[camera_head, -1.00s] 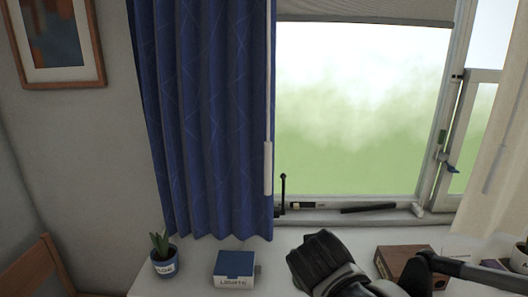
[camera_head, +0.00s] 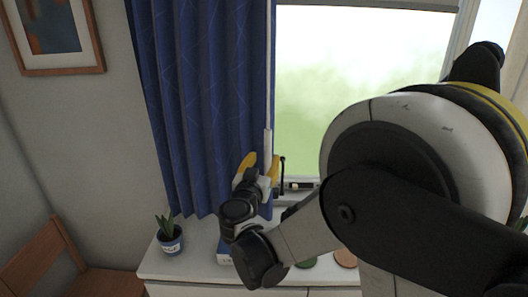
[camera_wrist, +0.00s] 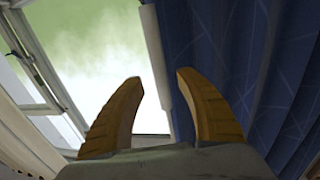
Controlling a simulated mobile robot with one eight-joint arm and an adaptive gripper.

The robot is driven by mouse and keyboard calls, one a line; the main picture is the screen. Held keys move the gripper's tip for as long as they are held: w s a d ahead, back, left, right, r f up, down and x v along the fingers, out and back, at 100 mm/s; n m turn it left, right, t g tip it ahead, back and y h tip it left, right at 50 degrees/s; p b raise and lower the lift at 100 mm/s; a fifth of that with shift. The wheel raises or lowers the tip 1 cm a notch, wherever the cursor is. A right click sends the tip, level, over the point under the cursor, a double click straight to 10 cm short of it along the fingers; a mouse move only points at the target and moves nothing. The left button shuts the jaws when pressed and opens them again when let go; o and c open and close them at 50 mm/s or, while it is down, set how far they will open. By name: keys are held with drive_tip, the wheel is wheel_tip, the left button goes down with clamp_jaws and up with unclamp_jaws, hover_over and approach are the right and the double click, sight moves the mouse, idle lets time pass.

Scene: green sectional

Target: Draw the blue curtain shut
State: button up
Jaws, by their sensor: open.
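The blue curtain (camera_head: 205,100) hangs gathered at the left side of the window, and the glass to its right is uncovered. A white wand (camera_head: 268,143) hangs along the curtain's right edge. My gripper (camera_head: 261,166) is open at the lower end of the wand, in front of the curtain's lower right edge. In the wrist view, the yellow fingers (camera_wrist: 158,78) stand apart, with a pale strip, seemingly the wand (camera_wrist: 157,55), running between them. The blue curtain (camera_wrist: 240,60) fills the right of that view. Contact cannot be told.
A potted plant (camera_head: 168,236) stands on the white surface (camera_head: 190,262) below the curtain. A blue-and-white box is mostly hidden behind my gripper. A wooden chair (camera_head: 45,265) is at lower left. My arm covers much of the window's right side and the sill.

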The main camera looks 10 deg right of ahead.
sight(267, 153)
drive_tip(key=x, duration=0.5)
drive_tip(key=shift+w, duration=0.2)
drive_tip(key=shift+d, duration=0.1)
clamp_jaws()
